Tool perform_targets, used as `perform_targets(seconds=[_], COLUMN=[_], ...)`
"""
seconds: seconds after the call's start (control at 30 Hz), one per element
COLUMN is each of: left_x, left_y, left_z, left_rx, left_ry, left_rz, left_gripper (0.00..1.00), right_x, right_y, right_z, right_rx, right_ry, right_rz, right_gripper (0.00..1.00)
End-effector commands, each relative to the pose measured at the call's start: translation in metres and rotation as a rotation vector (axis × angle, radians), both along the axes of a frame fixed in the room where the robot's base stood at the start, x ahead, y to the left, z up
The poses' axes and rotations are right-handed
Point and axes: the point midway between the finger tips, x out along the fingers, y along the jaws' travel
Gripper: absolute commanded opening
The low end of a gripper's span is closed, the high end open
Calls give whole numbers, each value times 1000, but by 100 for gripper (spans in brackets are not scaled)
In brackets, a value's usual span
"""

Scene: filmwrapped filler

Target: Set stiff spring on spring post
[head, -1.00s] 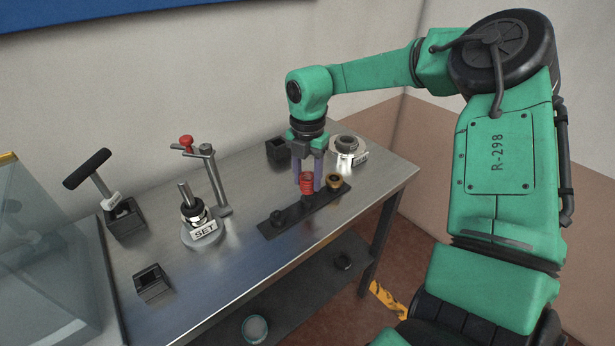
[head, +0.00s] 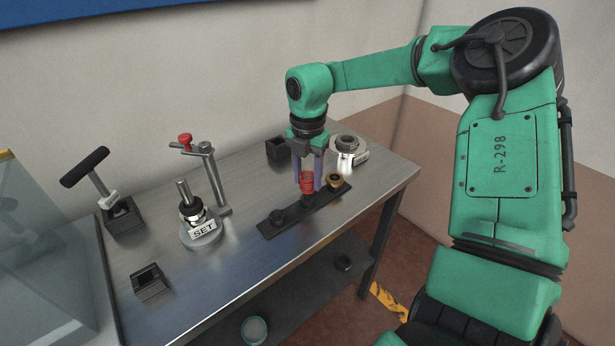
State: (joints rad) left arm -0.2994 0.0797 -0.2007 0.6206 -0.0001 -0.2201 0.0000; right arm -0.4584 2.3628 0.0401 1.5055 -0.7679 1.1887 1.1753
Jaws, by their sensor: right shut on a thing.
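A red spring (head: 306,184) stands on the dark rack strip, in the middle position. My right gripper (head: 307,181) points straight down over it, its two purple fingers shut on the spring's sides. The spring appears to be still at its place on the strip. A round fixture labelled SET (head: 203,233), with an upright metal post (head: 184,191), stands at the left middle of the bench; it looks like the spring post. No red spring is on it. My left gripper is out of view.
The dark strip (head: 270,229) also holds a black piece (head: 277,216) and a gold piece (head: 334,180). A crank stand with a red knob (head: 185,139) rises behind the fixture. Black boxes (head: 150,282) and a labelled ring holder (head: 349,148) surround them. A clear-walled case (head: 40,260) stands at left.

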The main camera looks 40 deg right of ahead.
Motion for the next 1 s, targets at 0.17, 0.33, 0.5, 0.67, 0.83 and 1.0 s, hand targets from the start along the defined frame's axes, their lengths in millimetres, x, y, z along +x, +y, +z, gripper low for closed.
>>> perform_targets(seconds=[0.17,0.33,0.5,0.67,0.83,1.0], left_x=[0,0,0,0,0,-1], left_y=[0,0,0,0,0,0], left_z=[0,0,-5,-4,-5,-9], left_rx=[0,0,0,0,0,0], left_ry=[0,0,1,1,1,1], left_rz=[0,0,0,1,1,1], left_gripper=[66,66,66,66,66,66], right_x=[0,0,0,0,0,0], right_y=[0,0,0,0,0,0], right_z=[0,0,-1,0,-1,-6], right_rx=[0,-1,-1,0,0,-1], right_ry=[0,0,0,0,0,0], right_rz=[0,0,0,0,0,0], right_gripper=[0,0,0,0,0,0])
